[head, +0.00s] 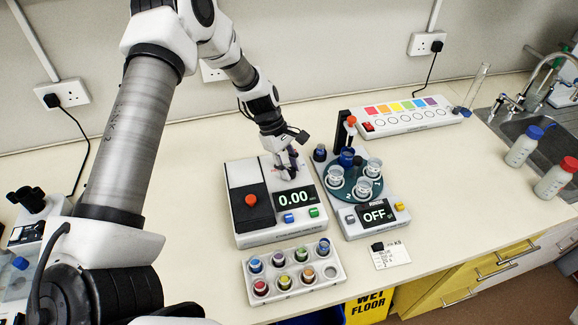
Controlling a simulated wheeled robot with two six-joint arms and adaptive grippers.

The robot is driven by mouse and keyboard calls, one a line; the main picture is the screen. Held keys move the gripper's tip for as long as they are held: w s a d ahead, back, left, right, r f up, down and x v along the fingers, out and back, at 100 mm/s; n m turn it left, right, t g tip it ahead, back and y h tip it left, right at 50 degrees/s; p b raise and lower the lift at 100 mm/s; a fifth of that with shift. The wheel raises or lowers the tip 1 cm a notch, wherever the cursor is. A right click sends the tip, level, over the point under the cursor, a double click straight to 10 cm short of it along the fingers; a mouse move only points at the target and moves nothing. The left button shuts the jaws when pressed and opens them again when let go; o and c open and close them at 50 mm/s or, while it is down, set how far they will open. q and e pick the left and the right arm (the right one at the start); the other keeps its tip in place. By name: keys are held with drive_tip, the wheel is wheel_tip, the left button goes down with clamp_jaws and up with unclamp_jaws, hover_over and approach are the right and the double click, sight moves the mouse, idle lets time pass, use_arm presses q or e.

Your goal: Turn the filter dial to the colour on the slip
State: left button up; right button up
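My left gripper (290,168) points down over the back right of a white instrument (248,237) whose display (294,198) reads 0.00. Its fingers are dark and small. They stand close to or around a small part on the instrument's top, which they mostly hide. I cannot tell whether that part is the filter dial, or whether the fingers touch it. A white slip (392,257) with a black clip lies on the bench at the front right. Its handwriting is too small to read surely. My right gripper is not in view.
A rack (333,273) of colour-capped vials lies in front of the instrument. A rinse unit (350,230) reading OFF, with a cup carousel, stands to its right. A long box (412,128) with colour squares lies behind. Bottles (521,148) stand near the sink. The bench's left middle is clear.

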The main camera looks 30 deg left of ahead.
use_arm(q)
clamp_jaws()
drive_tip(key=shift+f, duration=0.15)
drive_tip(key=shift+f+m, duration=0.1)
drive_tip(key=shift+m, duration=0.2)
drive_tip(key=m+g+b, duration=0.1)
drive_tip(key=m, duration=0.2)
drive_tip(key=shift+f+g, duration=0.1)
drive_tip(key=shift+g, duration=0.3)
drive_tip(key=m+g, duration=0.1)
drive_tip(key=m, duration=0.3)
drive_tip(key=shift+w+y+b, duration=0.15)
drive_tip(key=shift+y+b, duration=0.2)
drive_tip(key=shift+y, duration=0.05)
drive_tip(key=m+g+y, duration=0.1)
drive_tip(key=m, duration=0.2)
drive_tip(key=shift+w+d+m, duration=0.1)
drive_tip(key=shift+m, duration=0.3)
drive_tip(key=m+y, duration=0.1)
drive_tip(key=m, duration=0.3)
drive_tip(key=shift+d+m+g+y+b, duration=0.1)
drive_tip(key=shift+m+g+y+b, duration=0.2)
drive_tip(key=shift+g+y, duration=0.1)
